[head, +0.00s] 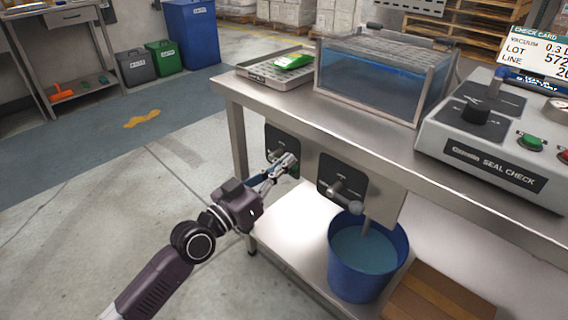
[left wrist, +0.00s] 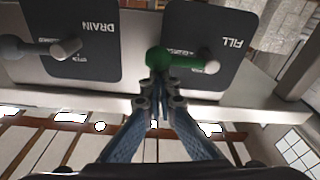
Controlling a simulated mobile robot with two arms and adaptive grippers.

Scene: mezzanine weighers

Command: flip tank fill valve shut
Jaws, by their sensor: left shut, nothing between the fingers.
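The fill valve is on a dark plate (head: 271,137) on the front of the steel bench. In the left wrist view, which is upside down, its plate (left wrist: 225,30) reads FILL. Its green handle (left wrist: 170,60) lies roughly level across the plate. My left gripper (head: 289,162) is at this valve, fingers shut and empty. In the left wrist view the fingertips (left wrist: 160,92) are close to the ball end of the green handle; I cannot tell whether they touch. The gripper partly hides the valve in the head view. My right gripper is not in view.
The drain valve (head: 345,190) is to the right, with its plate (left wrist: 75,25) marked DRAIN. A blue bucket (head: 341,270) of water stands below it. The water tank (head: 375,85), a tray (head: 262,72) and the seal check machine (head: 495,130) are on the bench.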

